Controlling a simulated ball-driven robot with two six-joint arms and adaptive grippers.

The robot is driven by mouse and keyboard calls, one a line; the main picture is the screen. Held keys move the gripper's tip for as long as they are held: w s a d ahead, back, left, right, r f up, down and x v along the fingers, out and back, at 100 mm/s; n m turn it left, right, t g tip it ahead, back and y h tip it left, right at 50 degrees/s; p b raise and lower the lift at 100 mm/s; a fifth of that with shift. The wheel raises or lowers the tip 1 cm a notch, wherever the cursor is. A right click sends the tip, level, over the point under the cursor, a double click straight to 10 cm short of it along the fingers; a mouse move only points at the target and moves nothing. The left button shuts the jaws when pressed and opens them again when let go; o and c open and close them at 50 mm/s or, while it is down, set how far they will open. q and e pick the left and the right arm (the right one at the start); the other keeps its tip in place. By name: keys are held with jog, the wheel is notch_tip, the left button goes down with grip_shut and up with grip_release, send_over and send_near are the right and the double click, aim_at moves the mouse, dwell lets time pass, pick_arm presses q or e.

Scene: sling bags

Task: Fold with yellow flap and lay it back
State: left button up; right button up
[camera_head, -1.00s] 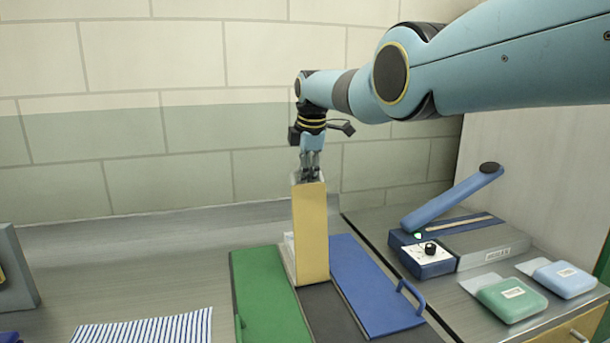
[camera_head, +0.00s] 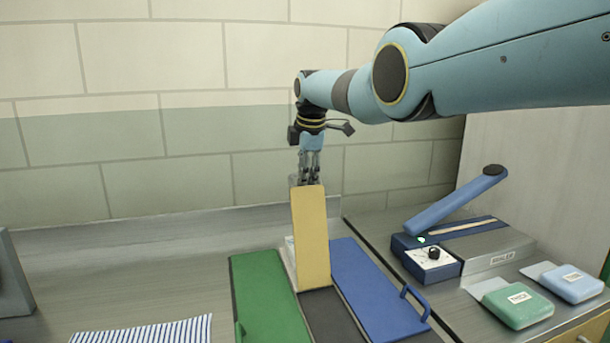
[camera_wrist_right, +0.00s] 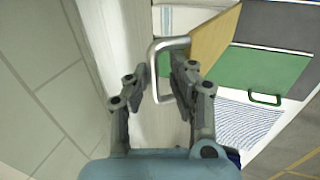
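The yellow flap (camera_head: 311,240) stands nearly upright at the back of the folding board, whose bare grey middle panel (camera_head: 332,318) shows in front of it. In the right wrist view, the yellow flap (camera_wrist_right: 215,38) carries a pale loop handle (camera_wrist_right: 168,42). My right gripper (camera_head: 309,180) is at the flap's top edge. In the wrist view its fingers (camera_wrist_right: 160,78) are apart, one on each side of part of the handle; they look open, though contact is hard to judge. My left gripper is not in view.
The green flap (camera_head: 268,300) and blue flap (camera_head: 378,290) lie flat on either side. A striped cloth (camera_head: 145,331) lies at the front left. A blue-armed sealer (camera_head: 440,245) and green and blue packs (camera_head: 518,303) stand on the right.

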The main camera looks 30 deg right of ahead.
jog(key=shift+f, duration=0.2)
jog(key=shift+s+r, duration=0.1)
jog(key=d+v, duration=0.1)
jog(key=v, duration=1)
jog(key=shift+a+r, duration=0.45)
jog(key=shift+a, duration=0.05)
dwell(0.5)
